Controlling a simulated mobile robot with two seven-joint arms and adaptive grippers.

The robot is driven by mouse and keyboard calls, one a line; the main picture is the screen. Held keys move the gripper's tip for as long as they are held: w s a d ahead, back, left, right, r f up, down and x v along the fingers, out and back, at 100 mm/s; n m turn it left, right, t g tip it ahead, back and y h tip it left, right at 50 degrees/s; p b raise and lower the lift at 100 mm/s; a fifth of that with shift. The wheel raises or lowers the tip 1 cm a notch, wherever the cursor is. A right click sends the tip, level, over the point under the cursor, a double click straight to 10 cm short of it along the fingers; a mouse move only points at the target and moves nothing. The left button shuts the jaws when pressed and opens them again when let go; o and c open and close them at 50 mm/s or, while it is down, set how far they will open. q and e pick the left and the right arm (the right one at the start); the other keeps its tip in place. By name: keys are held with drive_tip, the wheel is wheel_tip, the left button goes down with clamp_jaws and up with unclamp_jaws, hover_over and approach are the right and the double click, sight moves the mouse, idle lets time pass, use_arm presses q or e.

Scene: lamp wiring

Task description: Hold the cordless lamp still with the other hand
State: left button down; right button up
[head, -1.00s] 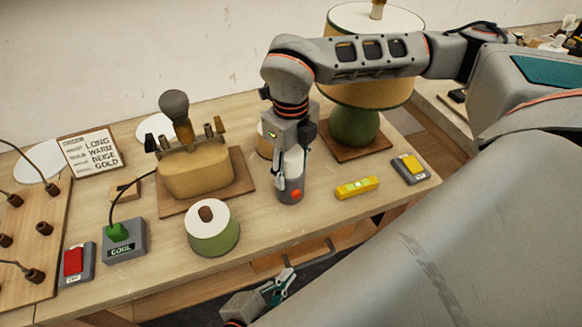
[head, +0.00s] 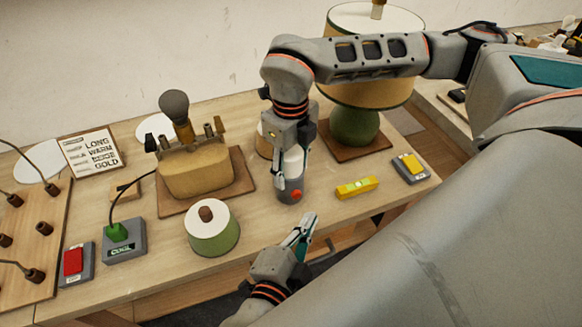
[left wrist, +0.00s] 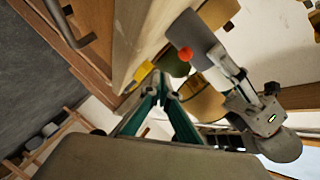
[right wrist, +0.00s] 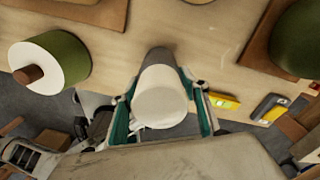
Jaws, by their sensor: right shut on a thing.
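The cordless lamp is a small grey cylinder (head: 291,188) with a white top and a red button, upright at the table's front part. My right gripper (head: 290,168) comes down from above and is shut on it. In the right wrist view the lamp's white top (right wrist: 160,97) sits between the two fingers. My left gripper (head: 306,225) is below and in front of the lamp, near the table's front edge, empty with its fingers together. In the left wrist view the lamp's grey body (left wrist: 190,36) and red button are beyond the left fingertips (left wrist: 161,88), apart from them.
A green jar-like lamp with a white top (head: 212,228) stands left of the cordless lamp. A yellow level (head: 357,187) and a yellow switch box (head: 410,168) lie to the right. A large green lamp (head: 354,128) stands behind. A drawer handle shows below the table edge.

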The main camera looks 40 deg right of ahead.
use_arm(q)
drive_tip(key=shift+w+d, duration=0.25)
drive_tip(key=shift+w, duration=0.8)
drive_tip(key=shift+w+d, duration=0.25)
drive_tip(key=shift+w, duration=0.8)
drive_tip(key=shift+w, duration=0.5)
drive_tip(key=shift+s, duration=0.55)
drive_tip(key=s, duration=0.2)
drive_tip(key=s+a, duration=0.1)
drive_tip(key=s, duration=0.2)
drive_tip(key=shift+s+a, duration=0.25)
drive_tip(key=shift+s, duration=0.1)
